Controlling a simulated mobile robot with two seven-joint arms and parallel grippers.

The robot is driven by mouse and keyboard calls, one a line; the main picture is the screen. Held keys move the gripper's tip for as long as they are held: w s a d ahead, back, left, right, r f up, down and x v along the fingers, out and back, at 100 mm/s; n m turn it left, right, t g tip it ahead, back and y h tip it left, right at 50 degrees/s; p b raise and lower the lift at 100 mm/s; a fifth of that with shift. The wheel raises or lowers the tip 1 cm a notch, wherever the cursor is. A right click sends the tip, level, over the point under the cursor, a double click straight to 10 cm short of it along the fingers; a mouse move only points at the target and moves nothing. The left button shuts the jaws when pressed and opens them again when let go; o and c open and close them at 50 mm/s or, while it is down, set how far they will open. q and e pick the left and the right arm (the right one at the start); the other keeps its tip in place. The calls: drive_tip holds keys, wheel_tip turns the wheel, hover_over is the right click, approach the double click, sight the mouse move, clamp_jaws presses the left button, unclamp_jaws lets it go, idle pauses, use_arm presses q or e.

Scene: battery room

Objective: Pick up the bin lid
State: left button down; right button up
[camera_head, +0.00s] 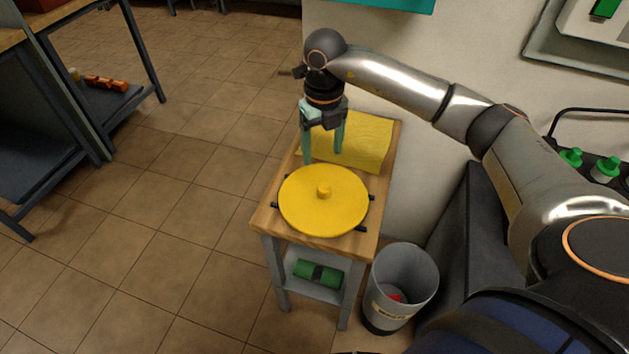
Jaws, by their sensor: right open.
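The bin lid (318,212) is a round yellow disc with a small yellow knob (324,191) at its centre. It lies flat on the wooden top of a small table (262,222), with short dark pieces showing at its edge. My right gripper (322,158) points down with its teal fingers apart and nothing between them. It is over the far part of the table, behind the knob, near the lid's far edge. I cannot tell its exact height. An open grey bin (419,274) stands on the floor at the table's right, with something red inside. My left gripper is not in view.
A yellow cloth (366,142) lies on the far half of the table. A green object (318,273) sits on its lower shelf. A wall is close on the right, with green-capped bottles (604,169). A workbench (62,95) stands at left. Floor between is clear.

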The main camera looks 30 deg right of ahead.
hover_over(324, 186)
drive_tip(key=f, duration=0.6)
drive_tip(key=shift+a, duration=0.25)
drive_tip(key=shift+d+f, duration=0.15)
drive_tip(key=shift+f, duration=1.4)
drive_tip(key=shift+d+f, duration=0.1)
drive_tip(key=shift+f, duration=1.45)
clamp_jaws()
drive_tip(key=shift+r, duration=0.1)
